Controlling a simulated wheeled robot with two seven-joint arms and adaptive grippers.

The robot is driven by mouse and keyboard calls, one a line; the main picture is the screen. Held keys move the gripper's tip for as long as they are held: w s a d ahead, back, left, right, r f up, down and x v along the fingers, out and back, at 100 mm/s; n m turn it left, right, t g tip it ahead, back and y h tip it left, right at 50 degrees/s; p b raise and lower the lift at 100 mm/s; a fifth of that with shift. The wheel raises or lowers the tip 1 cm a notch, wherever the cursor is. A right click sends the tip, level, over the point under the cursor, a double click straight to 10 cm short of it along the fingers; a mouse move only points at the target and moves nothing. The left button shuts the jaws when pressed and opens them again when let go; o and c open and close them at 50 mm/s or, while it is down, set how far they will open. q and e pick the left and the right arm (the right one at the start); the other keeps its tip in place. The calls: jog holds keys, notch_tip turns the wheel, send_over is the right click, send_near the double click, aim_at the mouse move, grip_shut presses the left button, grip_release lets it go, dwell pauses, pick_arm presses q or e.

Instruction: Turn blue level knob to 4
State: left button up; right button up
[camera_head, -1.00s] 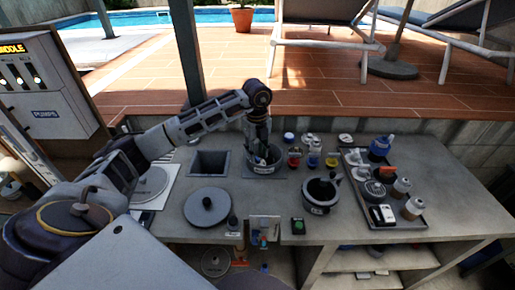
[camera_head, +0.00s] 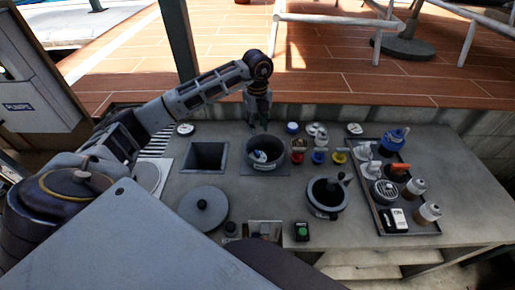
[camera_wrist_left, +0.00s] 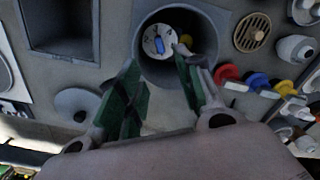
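A white dial with a small blue knob on it (camera_wrist_left: 159,45) lies inside a round dark pot (camera_wrist_left: 207,25) in the left wrist view. In the head view the blue and white dial (camera_head: 260,156) shows inside the same pot (camera_head: 266,168) on the counter. My left gripper (camera_head: 258,128) hangs just above the pot's back rim. In the left wrist view its green-padded fingers (camera_wrist_left: 158,92) are apart with nothing between them. My right gripper is not in view.
Red (camera_head: 297,157), blue (camera_head: 319,156) and yellow (camera_head: 339,157) knobs stand right of the pot. A square opening (camera_head: 225,153) is at its left. A mortar with pestle (camera_head: 326,195), a lidded round plate (camera_head: 203,210) and a loaded tray (camera_head: 380,222) are nearby.

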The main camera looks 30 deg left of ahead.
aim_at(257, 152)
pick_arm(q)
jog(key=shift+s+f+p, duration=0.1)
jog(key=shift+f+p, duration=1)
jog(key=shift+f, duration=5.75)
jog(key=shift+c, duration=0.3)
grip_shut()
